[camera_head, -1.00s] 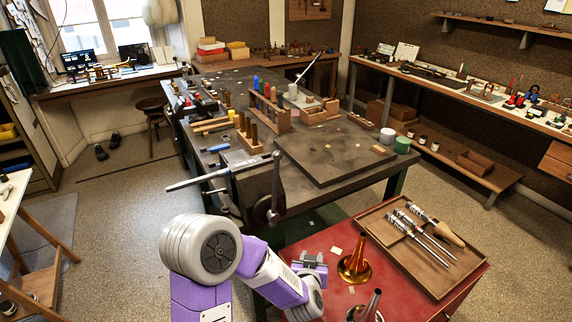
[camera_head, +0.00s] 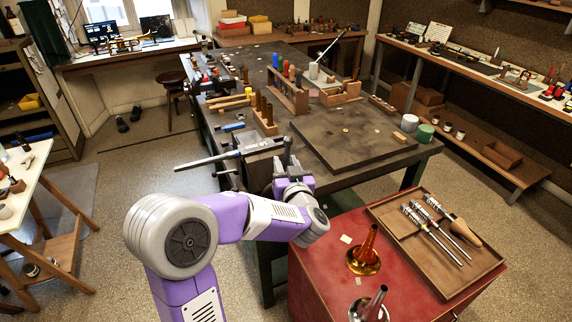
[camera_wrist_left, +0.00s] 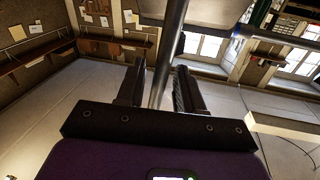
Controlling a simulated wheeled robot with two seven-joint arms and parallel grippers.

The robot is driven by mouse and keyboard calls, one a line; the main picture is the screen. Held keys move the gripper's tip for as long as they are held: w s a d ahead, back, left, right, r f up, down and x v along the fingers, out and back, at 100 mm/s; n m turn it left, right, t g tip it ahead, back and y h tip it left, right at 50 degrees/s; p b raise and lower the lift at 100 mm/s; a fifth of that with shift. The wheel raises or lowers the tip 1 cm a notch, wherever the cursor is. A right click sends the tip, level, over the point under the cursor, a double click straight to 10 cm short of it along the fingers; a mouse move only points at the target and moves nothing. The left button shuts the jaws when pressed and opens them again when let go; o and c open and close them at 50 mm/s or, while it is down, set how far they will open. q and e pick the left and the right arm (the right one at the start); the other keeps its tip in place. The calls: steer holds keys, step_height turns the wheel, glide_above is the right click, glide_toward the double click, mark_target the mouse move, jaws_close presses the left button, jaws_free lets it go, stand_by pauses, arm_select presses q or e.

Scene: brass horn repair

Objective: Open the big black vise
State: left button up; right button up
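The big black vise (camera_head: 258,170) is mounted at the near corner of the dark workbench. A long grey bar (camera_head: 205,160) lies across its top and sticks out to the left. My left gripper (camera_head: 291,168) is at the vise's near side, in front of its screw handle, and hides most of that handle. In the left wrist view, a round metal handle bar (camera_wrist_left: 167,60) runs between the two open fingers (camera_wrist_left: 158,88). My right gripper is not in view.
A red cabinet (camera_head: 325,275) stands in front, with a wooden tray (camera_head: 400,250) of tools and a brass bell (camera_head: 365,255) on top. A tool rack (camera_head: 287,95) and a wooden board (camera_head: 350,145) sit on the bench. Open floor lies to the left.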

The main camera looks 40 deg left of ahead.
arm_select(q)
steer(key=shift+w+a, duration=0.1)
steer(key=shift+a, duration=0.05)
jaws_close()
stand_by(0.4)
